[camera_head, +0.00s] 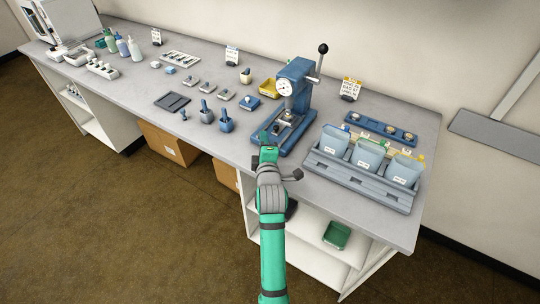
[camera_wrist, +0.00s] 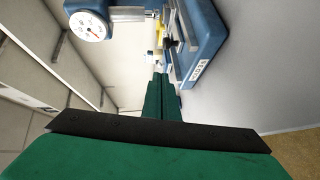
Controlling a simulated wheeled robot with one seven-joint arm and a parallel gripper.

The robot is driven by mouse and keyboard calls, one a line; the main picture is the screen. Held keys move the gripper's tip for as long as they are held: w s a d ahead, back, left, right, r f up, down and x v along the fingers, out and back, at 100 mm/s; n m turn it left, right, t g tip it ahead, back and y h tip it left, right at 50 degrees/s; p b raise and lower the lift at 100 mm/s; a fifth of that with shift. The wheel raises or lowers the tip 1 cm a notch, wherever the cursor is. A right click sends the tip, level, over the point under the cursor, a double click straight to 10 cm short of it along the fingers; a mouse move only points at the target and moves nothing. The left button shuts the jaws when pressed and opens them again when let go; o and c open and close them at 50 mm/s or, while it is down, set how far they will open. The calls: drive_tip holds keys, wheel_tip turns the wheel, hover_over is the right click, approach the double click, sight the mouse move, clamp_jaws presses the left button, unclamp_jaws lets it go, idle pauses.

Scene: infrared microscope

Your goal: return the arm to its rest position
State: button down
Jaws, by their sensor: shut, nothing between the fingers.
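My arm is green with grey joints and reaches up from the bottom middle of the head view. My gripper (camera_head: 268,138) is at the front edge of the bench, just left of and in front of the blue press (camera_head: 295,92) with its round dial. In the wrist view my gripper (camera_wrist: 161,78) has its green fingers together and empty. The blue press (camera_wrist: 207,40) shows there at the top, its base to the right of the fingertips. I cannot tell the exact gap between fingers and press base.
A blue-grey rack (camera_head: 355,184) with several pouches stands right of the press. Small blue tools (camera_head: 226,121) and a dark tray (camera_head: 172,102) lie to the left. A green bin (camera_head: 337,235) sits on the shelf below. The floor (camera_head: 120,220) left of the arm is clear.

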drive_tip(key=s, duration=0.2)
drive_tip(key=s+d, duration=0.1)
drive_tip(key=s, duration=0.2)
drive_tip(key=s+d+r, duration=0.1)
drive_tip(key=s, duration=0.2)
drive_tip(key=shift+s+d, duration=0.1)
drive_tip(key=shift+d, duration=0.1)
drive_tip(key=shift+s+a, duration=0.1)
drive_tip(key=shift+s, duration=0.45)
drive_tip(key=shift+s+a+f, duration=0.1)
drive_tip(key=shift+f, duration=0.05)
drive_tip(key=s+f+m+h, duration=0.1)
drive_tip(key=s+f+m, duration=0.5)
drive_tip(key=s, duration=0.4)
drive_tip(key=s+f+m+h, duration=0.1)
drive_tip(key=s+f+m, duration=0.3)
drive_tip(key=s+f, duration=0.45)
drive_tip(key=s+r+m, duration=0.1)
drive_tip(key=s+m, duration=0.2)
drive_tip(key=s, duration=0.9)
drive_tip(key=s+r+m+g, duration=0.1)
drive_tip(key=s+m, duration=0.3)
drive_tip(key=s, duration=0.9)
drive_tip(key=shift+d+r+m, duration=0.3)
drive_tip(key=shift+d, duration=0.1)
